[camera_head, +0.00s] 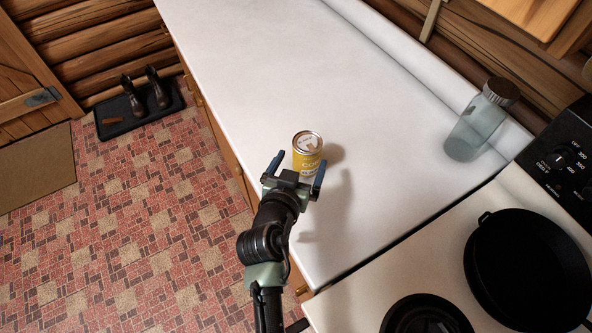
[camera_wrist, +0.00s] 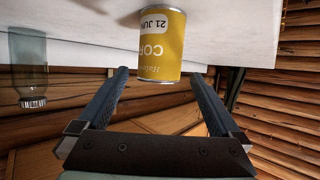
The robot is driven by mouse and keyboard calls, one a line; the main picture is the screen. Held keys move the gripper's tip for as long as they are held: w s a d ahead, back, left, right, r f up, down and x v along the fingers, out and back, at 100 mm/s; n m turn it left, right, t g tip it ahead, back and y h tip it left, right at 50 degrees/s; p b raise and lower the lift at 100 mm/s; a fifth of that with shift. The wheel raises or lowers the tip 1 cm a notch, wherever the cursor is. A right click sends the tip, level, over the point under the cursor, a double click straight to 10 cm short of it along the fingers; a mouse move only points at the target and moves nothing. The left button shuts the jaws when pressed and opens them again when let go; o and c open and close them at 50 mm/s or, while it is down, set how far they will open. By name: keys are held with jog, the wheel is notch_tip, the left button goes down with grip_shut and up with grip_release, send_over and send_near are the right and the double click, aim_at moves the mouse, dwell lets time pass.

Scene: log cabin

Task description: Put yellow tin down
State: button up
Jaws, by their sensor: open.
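The yellow tin (camera_head: 308,158) stands upright on the white countertop (camera_head: 262,85), close to its front edge. My gripper (camera_head: 302,160) is open and faces the tin, with one blue finger towards each side. In the wrist view the tin (camera_wrist: 163,45) appears upside down, touching the counter (camera_wrist: 85,25) at the top of the picture. There my gripper (camera_wrist: 160,74) shows a clear gap on both sides of the tin, which lies at or just beyond the fingertips. Neither finger visibly touches it.
A translucent jar (camera_head: 474,128) with a dark lid stands at the back right, also seen in the wrist view (camera_wrist: 29,72). A stove with a black pan (camera_head: 527,268) is at the lower right. The counter beyond the tin is clear.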

notch_tip(320, 180, up, 34)
jog(key=t+y, duration=0.1)
jog(key=t, duration=0.6)
jog(key=s+d+r+n+t+y, duration=0.1)
jog(key=s+r+t, duration=0.2)
jog(key=r, duration=0.9)
jog(key=s+d+r+n+t, duration=0.1)
jog(key=s+r+t, duration=0.3)
jog(key=s+r, duration=0.6)
notch_tip(320, 180, up, 3)
jog(key=shift+s+f+y, duration=0.2)
jog(key=shift+y, duration=0.2)
